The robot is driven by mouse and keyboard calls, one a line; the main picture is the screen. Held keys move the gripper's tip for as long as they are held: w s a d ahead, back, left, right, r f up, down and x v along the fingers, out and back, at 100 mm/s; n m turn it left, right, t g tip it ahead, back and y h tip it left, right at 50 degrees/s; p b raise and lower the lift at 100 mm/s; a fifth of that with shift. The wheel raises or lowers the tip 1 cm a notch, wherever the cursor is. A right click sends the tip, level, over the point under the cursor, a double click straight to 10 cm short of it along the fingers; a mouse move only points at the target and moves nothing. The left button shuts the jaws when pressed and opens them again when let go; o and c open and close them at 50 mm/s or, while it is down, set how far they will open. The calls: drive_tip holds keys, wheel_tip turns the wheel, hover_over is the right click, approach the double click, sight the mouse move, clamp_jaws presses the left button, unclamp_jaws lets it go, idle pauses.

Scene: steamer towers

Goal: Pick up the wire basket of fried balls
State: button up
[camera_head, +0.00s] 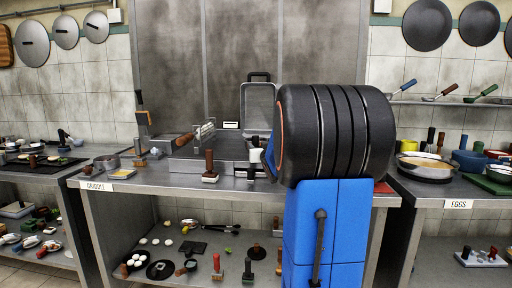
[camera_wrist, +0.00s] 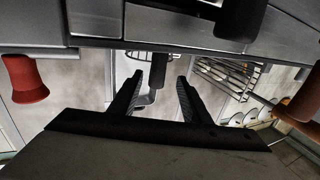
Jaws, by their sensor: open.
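In the wrist view, a wire mesh piece (camera_wrist: 141,55) with a dark upright handle (camera_wrist: 158,72) shows between and beyond the fingers of my gripper (camera_wrist: 160,78). The gripper is open and nothing is clearly held; I cannot tell how far the handle is from the fingers. A second wire basket (camera_wrist: 226,72) with a brown handle (camera_wrist: 303,97) is at the right. In the head view this basket (camera_head: 204,130) is raised at the fryer, its brown handle (camera_head: 184,140) pointing left. No fried balls can be made out. My arm hides the gripper in the head view.
A metal fryer lid (camera_head: 258,107) stands open behind. In the wrist view, a red handle (camera_wrist: 24,80) is at the left and a metal edge (camera_wrist: 100,20) lies close above the fingers.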

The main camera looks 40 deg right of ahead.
sight(256, 142)
drive_tip(key=shift+x, duration=2.5)
drive_tip(key=shift+s+d+r, duration=0.1)
drive_tip(key=shift+d+r, duration=0.1)
drive_tip(key=shift+r, duration=0.05)
clamp_jaws()
